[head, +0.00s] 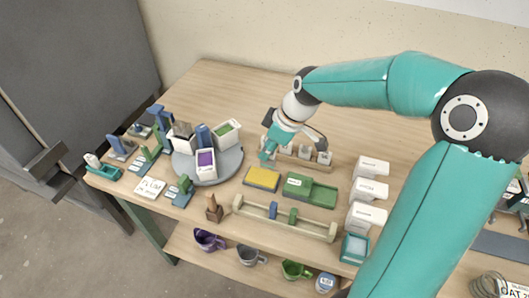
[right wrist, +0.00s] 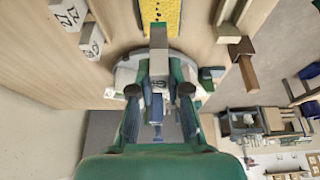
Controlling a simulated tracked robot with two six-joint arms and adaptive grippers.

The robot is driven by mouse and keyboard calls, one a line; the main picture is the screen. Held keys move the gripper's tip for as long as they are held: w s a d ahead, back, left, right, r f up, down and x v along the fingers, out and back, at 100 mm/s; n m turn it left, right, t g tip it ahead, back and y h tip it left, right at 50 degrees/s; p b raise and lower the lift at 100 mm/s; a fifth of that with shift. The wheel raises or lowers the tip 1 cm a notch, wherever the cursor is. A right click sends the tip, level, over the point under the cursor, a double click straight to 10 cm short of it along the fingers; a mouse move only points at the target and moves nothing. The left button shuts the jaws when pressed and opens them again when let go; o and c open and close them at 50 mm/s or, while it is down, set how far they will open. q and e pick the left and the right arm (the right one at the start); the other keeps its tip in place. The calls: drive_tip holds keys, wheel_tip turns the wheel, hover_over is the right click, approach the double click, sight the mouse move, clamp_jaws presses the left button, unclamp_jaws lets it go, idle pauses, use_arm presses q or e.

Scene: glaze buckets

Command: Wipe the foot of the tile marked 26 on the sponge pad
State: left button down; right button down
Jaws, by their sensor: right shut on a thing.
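My right gripper (head: 267,151) reaches down near the middle of the table, just behind the yellow sponge pad (head: 262,179). In the right wrist view the gripper (right wrist: 158,98) is shut on a small pale tile (right wrist: 158,62). A dark marking shows on the tile, too small to read surely as 26. The tile stands out beyond the fingers toward the sponge pad (right wrist: 160,16); I cannot tell whether they touch. In the head view the gripper hides the held tile. My left gripper is not in view.
A green box (head: 309,191) lies right of the sponge. A round grey turntable (head: 222,172) with containers is at left. White boxes (head: 369,189) stand at right. The back of the table is clear.

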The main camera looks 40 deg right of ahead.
sight(267, 165)
drive_tip(key=shift+s+f+b, duration=0.1)
drive_tip(key=shift+f+b, duration=0.3)
drive_tip(key=shift+f, duration=0.25)
drive_tip(key=shift+f+b, duration=1.1)
drive_tip(key=shift+f, duration=0.6)
drive_tip(key=shift+f+b, duration=0.6)
drive_tip(key=shift+b, duration=0.1)
idle(0.4)
drive_tip(key=shift+a, duration=0.1)
drive_tip(key=shift+w+a+r+p, duration=0.1)
drive_tip(key=shift+w+a+p, duration=0.2)
drive_tip(key=shift+w, duration=0.5)
drive_tip(key=shift+w+a+r+p, duration=0.1)
drive_tip(key=shift+w+a, duration=0.3)
drive_tip(key=shift+w, duration=0.4)
drive_tip(key=shift+f, duration=0.1)
drive_tip(key=shift+s+d+b, duration=0.4)
drive_tip(key=shift+s+b, duration=0.1)
drive_tip(key=shift+s, duration=0.35)
